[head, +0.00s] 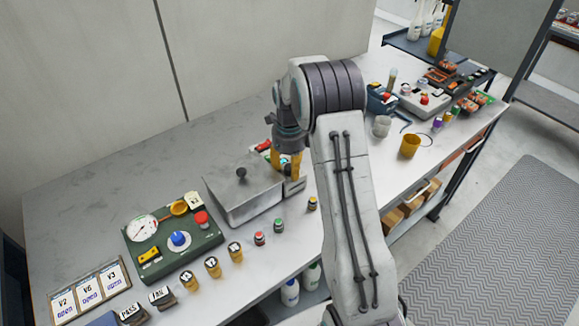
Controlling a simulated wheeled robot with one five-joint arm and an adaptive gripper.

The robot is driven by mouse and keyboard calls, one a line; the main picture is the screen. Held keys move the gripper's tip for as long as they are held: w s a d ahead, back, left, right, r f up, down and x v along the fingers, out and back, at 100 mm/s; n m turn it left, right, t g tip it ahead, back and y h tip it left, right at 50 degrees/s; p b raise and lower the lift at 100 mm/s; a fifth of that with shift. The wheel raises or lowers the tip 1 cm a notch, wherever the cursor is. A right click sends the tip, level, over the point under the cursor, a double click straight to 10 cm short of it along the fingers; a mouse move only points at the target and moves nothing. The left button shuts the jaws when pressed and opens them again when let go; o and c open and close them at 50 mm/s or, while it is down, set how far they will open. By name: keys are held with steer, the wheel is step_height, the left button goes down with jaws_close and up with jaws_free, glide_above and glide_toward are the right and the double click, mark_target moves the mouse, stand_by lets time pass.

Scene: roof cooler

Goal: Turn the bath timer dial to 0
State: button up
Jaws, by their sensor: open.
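My gripper (286,164) points down with its yellow fingers apart, over the right side of a lidded metal bath (232,203). Under and beside the fingers is a light grey box (296,186), mostly hidden by them. No timer dial can be made out there; my gripper may cover it. Whether the fingers surround or touch anything is unclear. A blue knob (178,239) on a white disc sits on a green panel (203,246) left of the bath, apart from my gripper; I cannot tell whether it is the timer dial. No dial reading is legible.
The green panel also has a round gauge (142,229) and a red button (201,219). Several small jars stand along the bench front. An amber cup (410,146) and a grey device (424,101) are right of my arm. The bench's back left is clear.

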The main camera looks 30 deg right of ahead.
jaws_close()
stand_by(0.5)
